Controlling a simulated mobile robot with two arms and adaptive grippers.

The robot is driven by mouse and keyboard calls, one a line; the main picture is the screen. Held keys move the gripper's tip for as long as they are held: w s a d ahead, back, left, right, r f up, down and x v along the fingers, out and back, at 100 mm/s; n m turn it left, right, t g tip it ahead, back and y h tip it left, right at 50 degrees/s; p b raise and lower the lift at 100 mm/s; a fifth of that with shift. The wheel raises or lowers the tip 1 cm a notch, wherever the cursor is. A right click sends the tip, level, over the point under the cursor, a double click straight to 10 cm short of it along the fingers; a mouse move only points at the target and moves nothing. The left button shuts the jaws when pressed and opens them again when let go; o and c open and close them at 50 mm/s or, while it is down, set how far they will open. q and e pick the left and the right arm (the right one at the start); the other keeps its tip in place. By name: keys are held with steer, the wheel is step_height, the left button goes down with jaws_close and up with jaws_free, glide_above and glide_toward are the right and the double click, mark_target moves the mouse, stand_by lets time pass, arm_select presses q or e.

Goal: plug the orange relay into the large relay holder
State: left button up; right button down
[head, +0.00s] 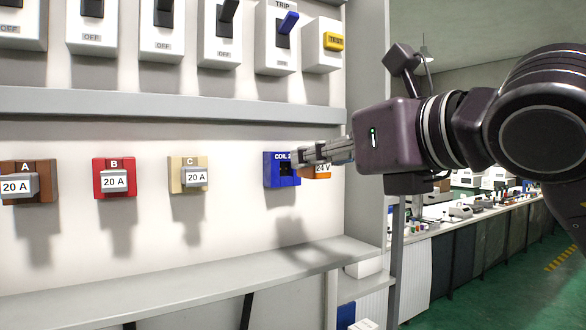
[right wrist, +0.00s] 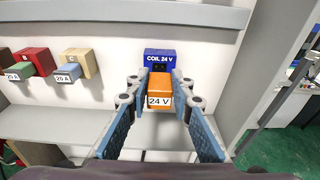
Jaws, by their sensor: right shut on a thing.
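The orange relay (right wrist: 159,85), labelled 24 V, is held between the two fingers of my right gripper (right wrist: 159,92). It also shows in the head view (head: 320,172), partly covered by the gripper (head: 308,154). The blue relay holder (head: 270,170), labelled COIL, is fixed to the white panel; in the right wrist view it reads COIL 24 V (right wrist: 160,57). In the head view its dark opening is visible, with the relay just right of it. In the right wrist view the relay covers the holder's lower part. Whether they touch I cannot tell. My left gripper is out of view.
Brown, red and beige holders A (head: 41,170), B (head: 114,163) and C (head: 176,176) carry 20 A plugs to the left. A grey ledge (head: 170,102) with switches above runs overhead. A shelf (head: 190,276) lies below. The panel's side post (head: 364,120) stands right.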

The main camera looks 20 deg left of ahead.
steer(key=shift+r+p, duration=2.2)
steer(key=shift+r, duration=1.7)
steer(key=shift+f, duration=0.15)
steer(key=shift+w+d+f, duration=0.1)
steer(key=shift+w+f, duration=0.05)
steer(key=shift+f, duration=0.2)
steer(key=w+d+f+n+g+y+b, duration=0.15)
steer(key=d+f, duration=0.35)
steer(key=f, duration=0.6)
steer(key=w+d+f+g+b, duration=0.1)
steer(key=w+d+f, duration=0.1)
steer(key=d+f, duration=0.6)
steer(key=w+d+f+n+g+b, duration=0.1)
steer(key=w+d+f, duration=0.15)
steer(key=f, duration=1.05)
steer(key=s+d+f+t, duration=0.1)
steer(key=s+d+f, duration=0.4)
steer(key=f, duration=0.3)
steer(key=s+d+f+m+t+b, duration=0.1)
steer(key=s+d+f, duration=0.4)
steer(key=f, duration=0.3)
steer(key=s+d+f+m+t+h+b, duration=0.1)
steer(key=s+d+f, duration=0.4)
steer(key=d+f, duration=0.2)
steer(key=shift+s+f, duration=0.2)
steer(key=shift+f, duration=0.3)
steer(key=shift+w, duration=0.15)
